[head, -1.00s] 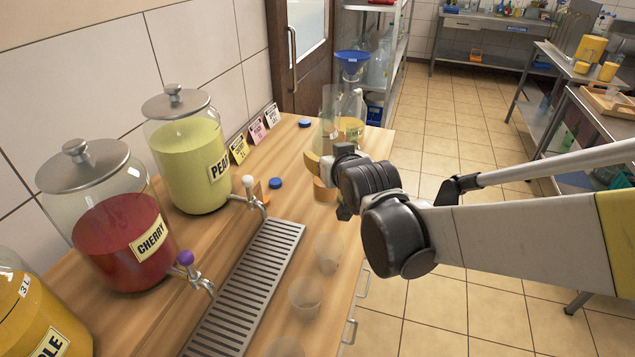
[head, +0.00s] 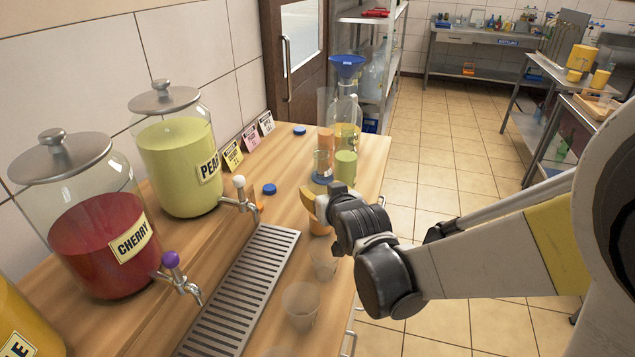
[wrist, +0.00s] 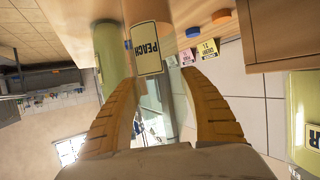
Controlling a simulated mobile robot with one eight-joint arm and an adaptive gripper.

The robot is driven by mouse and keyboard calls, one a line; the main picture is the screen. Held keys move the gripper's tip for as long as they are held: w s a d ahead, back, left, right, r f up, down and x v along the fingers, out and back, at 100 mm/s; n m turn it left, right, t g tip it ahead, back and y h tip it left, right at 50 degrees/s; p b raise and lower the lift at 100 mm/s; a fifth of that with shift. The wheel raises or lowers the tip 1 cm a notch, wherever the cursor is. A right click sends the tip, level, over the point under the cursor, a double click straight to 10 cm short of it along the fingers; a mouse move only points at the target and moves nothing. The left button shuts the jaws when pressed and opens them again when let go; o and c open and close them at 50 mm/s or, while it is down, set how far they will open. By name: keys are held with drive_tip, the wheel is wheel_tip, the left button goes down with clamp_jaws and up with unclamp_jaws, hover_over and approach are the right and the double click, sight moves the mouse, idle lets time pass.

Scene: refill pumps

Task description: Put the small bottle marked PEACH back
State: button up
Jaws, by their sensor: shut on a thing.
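The small clear bottle marked PEACH (wrist: 147,50) is between the fingers of my gripper (wrist: 160,85) in the wrist view, its label facing me. My gripper is shut on it. In the head view my gripper (head: 318,203) is over the right part of the wooden counter, and orange liquid in the bottle (head: 320,226) shows just below the fingers. Much of the bottle is hidden by my gripper there. I cannot tell whether its base touches the counter.
A small bottle with green liquid (head: 345,168) and a tall clear vessel (head: 326,110) stand behind my gripper. Clear cups (head: 301,303) stand beside the drip grate (head: 240,290). PEAR (head: 178,165) and CHERRY (head: 95,240) dispensers are left.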

drive_tip(key=o, duration=1.4)
drive_tip(key=shift+s+r, duration=0.1)
drive_tip(key=shift+r, duration=0.1)
drive_tip(key=s+d+r+g+h+p, duration=0.1)
drive_tip(key=s+d, duration=0.3)
drive_tip(key=s, duration=0.5)
drive_tip(key=s+d+r+m+g+p, duration=0.1)
drive_tip(key=s+d+g+p, duration=0.1)
drive_tip(key=s, duration=0.6)
drive_tip(key=s+d+r+m+g+h+p, duration=0.1)
drive_tip(key=s+d+r+g, duration=0.1)
drive_tip(key=s+d, duration=0.4)
drive_tip(key=shift+s+d+g+h+p, duration=0.2)
drive_tip(key=shift+s+g, duration=0.15)
drive_tip(key=shift+s, duration=0.55)
drive_tip(key=shift+s+d+g+h+p, duration=0.15)
drive_tip(key=shift+s+g, duration=0.2)
drive_tip(key=shift+s, duration=0.55)
